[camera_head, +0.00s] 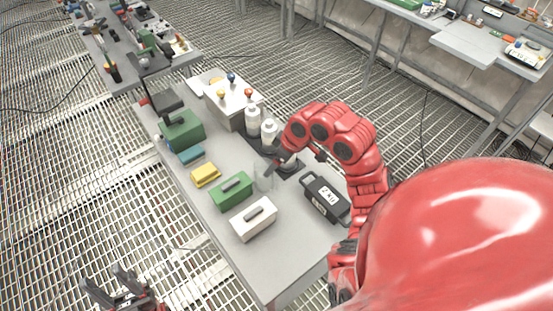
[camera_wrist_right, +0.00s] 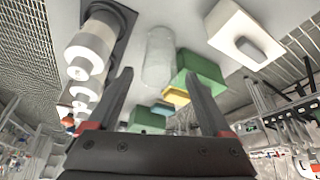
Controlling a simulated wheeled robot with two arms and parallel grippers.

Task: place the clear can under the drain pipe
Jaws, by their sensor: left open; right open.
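The clear can (camera_head: 263,178) stands on the grey table, beside the green box with a handle. It also shows in the right wrist view (camera_wrist_right: 159,55), ahead of the fingers and in line with the gap between them. My right gripper (camera_wrist_right: 158,82) is open and empty, its two dark fingers apart. In the head view the right gripper (camera_head: 279,166) is close to the can, partly hidden by its own red arm. My left gripper (camera_head: 124,281) is open and empty at the bottom left, over the grating floor. I cannot make out a drain pipe.
A green box (camera_head: 231,192), a white box (camera_head: 254,220) and a yellow block (camera_head: 205,175) are left of the can. White bottles (camera_head: 252,122) on a dark base stand behind it. A black case (camera_head: 325,199) lies right. The table's near end is clear.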

